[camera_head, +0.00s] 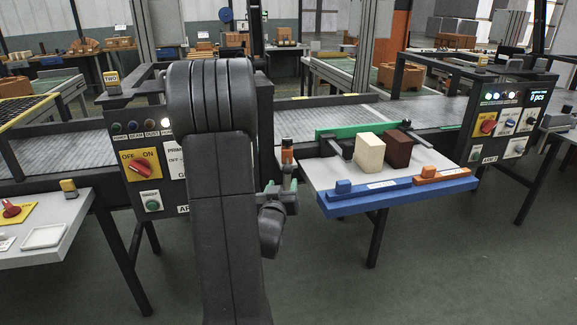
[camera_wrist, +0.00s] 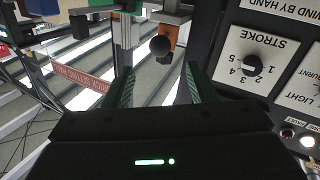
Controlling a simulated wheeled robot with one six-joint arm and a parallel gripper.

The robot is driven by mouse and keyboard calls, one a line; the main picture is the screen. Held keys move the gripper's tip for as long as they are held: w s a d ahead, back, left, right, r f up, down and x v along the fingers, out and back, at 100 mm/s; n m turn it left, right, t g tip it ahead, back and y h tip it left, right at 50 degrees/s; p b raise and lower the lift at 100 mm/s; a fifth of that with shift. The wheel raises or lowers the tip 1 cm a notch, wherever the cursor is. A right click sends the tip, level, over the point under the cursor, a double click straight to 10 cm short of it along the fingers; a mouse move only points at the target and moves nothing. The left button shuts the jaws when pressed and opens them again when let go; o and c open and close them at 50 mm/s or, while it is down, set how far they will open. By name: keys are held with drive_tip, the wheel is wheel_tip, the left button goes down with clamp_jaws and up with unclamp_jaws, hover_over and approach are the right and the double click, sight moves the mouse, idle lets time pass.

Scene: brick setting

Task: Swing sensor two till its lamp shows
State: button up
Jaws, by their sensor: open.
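A small yellow-and-grey box marked TWO (camera_head: 112,82) stands on the frame at the left in the head view; no lit lamp is discernible on it. An orange part with a dark top (camera_head: 287,153) stands just above my gripper (camera_head: 289,186). The wrist view shows a black ball knob (camera_wrist: 160,46) in front of an orange block (camera_wrist: 168,33). My gripper (camera_wrist: 158,85) is open, its two green-black fingers apart. The knob shows between and beyond the fingertips, with no contact visible. I cannot tell whether the knob belongs to sensor two.
The left control panel (camera_head: 141,150) has a row of small lamps, the rightmost lit white, and a red ON/OFF switch (camera_head: 143,167). A STROKE dial (camera_wrist: 251,65) is close at the right in the wrist view. A blue-edged table (camera_head: 400,194) holds a cream block (camera_head: 369,153) and a brown block (camera_head: 398,149).

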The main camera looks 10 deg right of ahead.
sight(289, 166)
drive_tip(key=p+x, duration=0.1)
drive_tip(key=x, duration=1)
drive_tip(key=shift+w+d, duration=0.15)
drive_tip(key=shift+w, duration=0.2)
clamp_jaws()
drive_tip(key=b, duration=0.1)
drive_tip(key=y+b, duration=0.1)
drive_tip(key=shift+d+f+n+t+b, duration=0.15)
drive_tip(key=shift+d+n+t+b, duration=0.15)
drive_tip(key=shift+n+t+b, duration=0.1)
drive_tip(key=shift+d+n+y+b, duration=0.2)
drive_tip(key=shift+n+y+b, duration=0.1)
drive_tip(key=shift+y+b, duration=0.4)
drive_tip(key=shift+r, duration=0.25)
unclamp_jaws()
